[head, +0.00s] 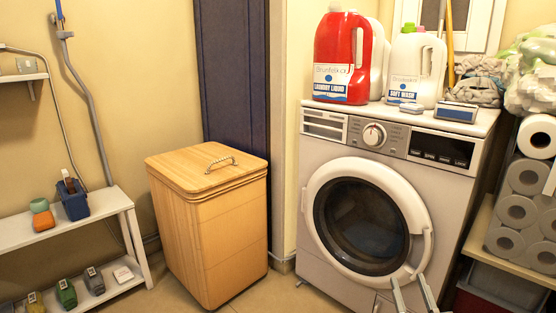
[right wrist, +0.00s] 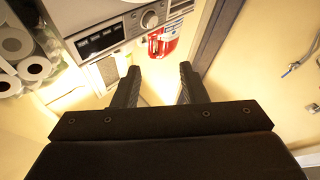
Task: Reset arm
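My right gripper (head: 411,283) shows at the bottom right of the head view, as two pale fingers in front of the lower right part of the washing machine (head: 315,205). In the right wrist view its two dark fingers (right wrist: 157,82) stand apart with nothing between them. It is open and empty. The washer's round door (head: 360,215) looks closed. My left gripper is in neither view.
A red detergent jug (head: 341,62) and a white jug (head: 416,70) stand on the washer. A wooden hamper (head: 208,215) with its lid down stands left of it. Paper rolls (head: 516,212) fill a rack at right. A white shelf (head: 65,230) is at left. Some floor shows between.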

